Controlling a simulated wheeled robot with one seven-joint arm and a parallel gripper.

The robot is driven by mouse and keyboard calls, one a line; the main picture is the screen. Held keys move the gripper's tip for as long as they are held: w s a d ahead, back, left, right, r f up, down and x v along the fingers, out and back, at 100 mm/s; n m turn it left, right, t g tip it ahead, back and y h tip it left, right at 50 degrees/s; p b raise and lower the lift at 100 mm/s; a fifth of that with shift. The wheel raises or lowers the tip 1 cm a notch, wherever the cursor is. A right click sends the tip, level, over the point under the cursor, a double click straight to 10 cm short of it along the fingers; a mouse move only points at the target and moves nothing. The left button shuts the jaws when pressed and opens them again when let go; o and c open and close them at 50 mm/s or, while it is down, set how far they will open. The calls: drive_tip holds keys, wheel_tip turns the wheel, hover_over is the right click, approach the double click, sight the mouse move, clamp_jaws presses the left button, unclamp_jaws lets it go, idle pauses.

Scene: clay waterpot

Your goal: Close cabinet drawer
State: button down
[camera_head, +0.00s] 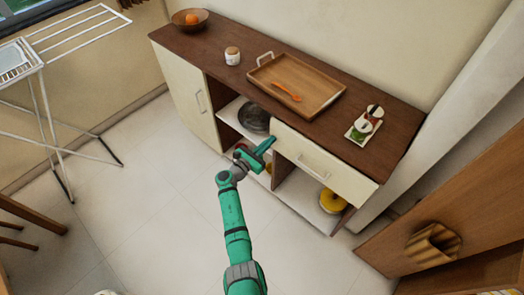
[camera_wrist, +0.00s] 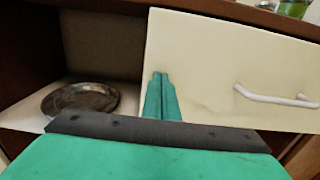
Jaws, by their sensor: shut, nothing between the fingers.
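The cabinet drawer has a cream front (camera_head: 345,178) under the right part of the brown countertop, with a pale bar handle (camera_head: 313,170). In the head view the front lies close to the countertop edge; I cannot tell whether it is fully flush. My gripper (camera_head: 267,147) is at the drawer's left end. In the wrist view my gripper (camera_wrist: 160,76) has its green fingers together and empty, pointing at the left part of the drawer front (camera_wrist: 205,60), left of the handle (camera_wrist: 272,98). I cannot tell whether the tips touch it.
Left of the drawer is an open shelf with a dark metal dish (camera_head: 254,118). A yellow pot (camera_head: 331,201) stands below the drawer. A wooden tray (camera_head: 320,90), jar (camera_head: 232,56) and bowl (camera_head: 183,22) stand on top. A drying rack (camera_head: 45,110) is left; floor between is clear.

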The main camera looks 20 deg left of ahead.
drive_tip(key=x, duration=0.2)
drive_tip(key=shift+w+r, duration=0.1)
drive_tip(key=shift+w, duration=0.15)
drive_tip(key=shift+w+d+r, duration=0.1)
drive_tip(key=shift+w+d, duration=0.05)
drive_tip(key=v, duration=1.5)
